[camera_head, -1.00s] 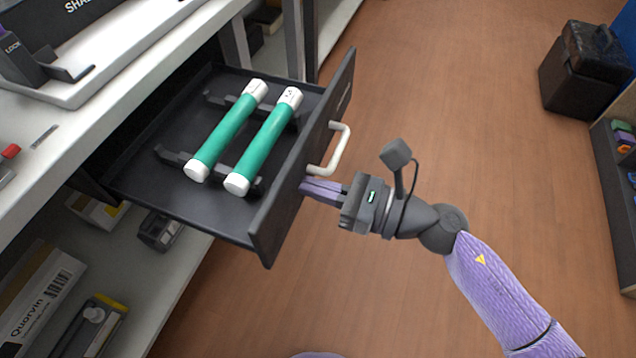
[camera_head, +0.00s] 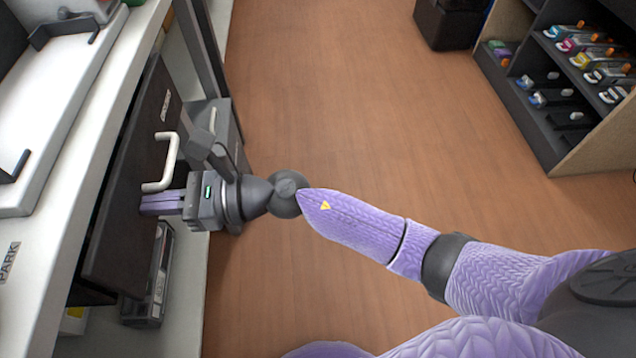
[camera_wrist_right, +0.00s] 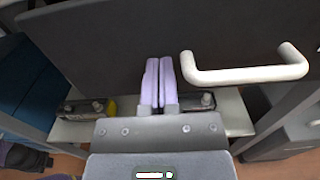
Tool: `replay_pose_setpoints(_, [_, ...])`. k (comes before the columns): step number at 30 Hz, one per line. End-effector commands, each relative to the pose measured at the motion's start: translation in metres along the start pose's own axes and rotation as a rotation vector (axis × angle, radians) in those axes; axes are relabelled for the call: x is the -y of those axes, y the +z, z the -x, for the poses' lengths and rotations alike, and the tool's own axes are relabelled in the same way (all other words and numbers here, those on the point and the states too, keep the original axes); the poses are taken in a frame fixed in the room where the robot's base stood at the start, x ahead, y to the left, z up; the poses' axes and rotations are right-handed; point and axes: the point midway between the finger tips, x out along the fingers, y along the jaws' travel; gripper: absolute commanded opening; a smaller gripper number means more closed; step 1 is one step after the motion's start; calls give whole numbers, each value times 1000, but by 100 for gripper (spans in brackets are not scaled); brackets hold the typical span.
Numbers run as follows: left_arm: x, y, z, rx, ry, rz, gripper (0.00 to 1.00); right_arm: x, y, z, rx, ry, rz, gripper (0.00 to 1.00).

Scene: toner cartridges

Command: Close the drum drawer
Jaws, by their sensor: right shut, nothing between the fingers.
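The drum drawer (camera_head: 128,190) shows its dark front at the left, under the white worktop; its inside and the green drums are hidden. Its pale handle (camera_head: 164,163) sticks out from the front and also shows in the right wrist view (camera_wrist_right: 245,72). The front stands close to the worktop edge; I cannot tell whether a small gap is left. My right gripper (camera_head: 143,203) is shut and empty, its lilac fingertips against or very near the drawer front, beside the handle. In the right wrist view the fingers (camera_wrist_right: 157,82) lie left of the handle, not around it. My left gripper is not in view.
The white worktop (camera_head: 42,240) runs along the left with a tray on it. A lower shelf holds a boxed item (camera_head: 150,285). A rack of cartridges (camera_head: 570,80) stands at the right, a dark box (camera_head: 450,22) at the back. The wooden floor between is clear.

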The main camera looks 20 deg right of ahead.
Motion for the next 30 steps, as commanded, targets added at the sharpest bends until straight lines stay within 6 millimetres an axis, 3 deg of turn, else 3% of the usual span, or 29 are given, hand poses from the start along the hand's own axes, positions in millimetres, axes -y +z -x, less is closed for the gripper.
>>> replay_pose_setpoints(3, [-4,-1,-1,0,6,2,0,0,0,-16,1,1,-1,0])
replay_pose_setpoints(10, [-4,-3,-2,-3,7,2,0,0,0,-34,0,1,-1,0])
replay_pose_setpoints(30, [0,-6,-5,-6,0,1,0,4,1,-35,6,-2,2,0])
